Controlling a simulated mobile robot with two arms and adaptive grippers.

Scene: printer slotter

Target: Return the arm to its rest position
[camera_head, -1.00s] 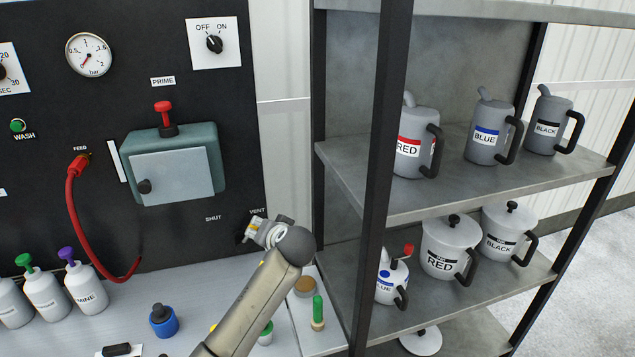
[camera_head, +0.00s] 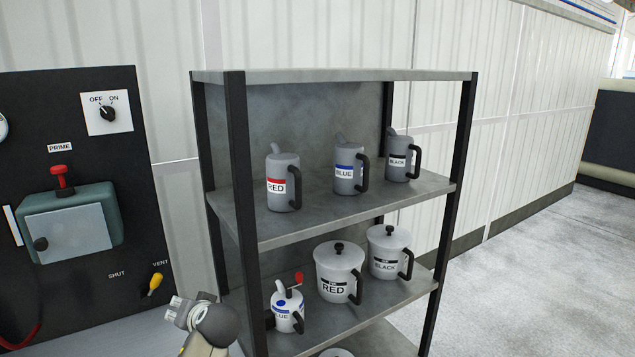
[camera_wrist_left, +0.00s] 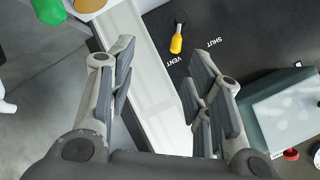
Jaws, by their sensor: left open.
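My left arm comes up from the bottom edge in the head view, and its gripper (camera_head: 187,311) is at the lower left, in front of the panel's lower right corner and left of the shelf. In the left wrist view the two fingers of this gripper (camera_wrist_left: 160,68) are spread apart with nothing between them. The yellow vent lever (camera_head: 155,282) on the black panel is just up and left of the gripper, apart from it. In the wrist view the lever (camera_wrist_left: 176,42) lies beyond the fingertips. My right gripper does not show.
A metal shelf (camera_head: 345,210) stands close on the right, with grey jugs above and white lidded pots below. The black panel (camera_head: 60,110) carries a teal box (camera_head: 110,205). A green item (camera_wrist_left: 47,10) is at the wrist view's corner. Open floor (camera_head: 560,260) lies right of the shelf.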

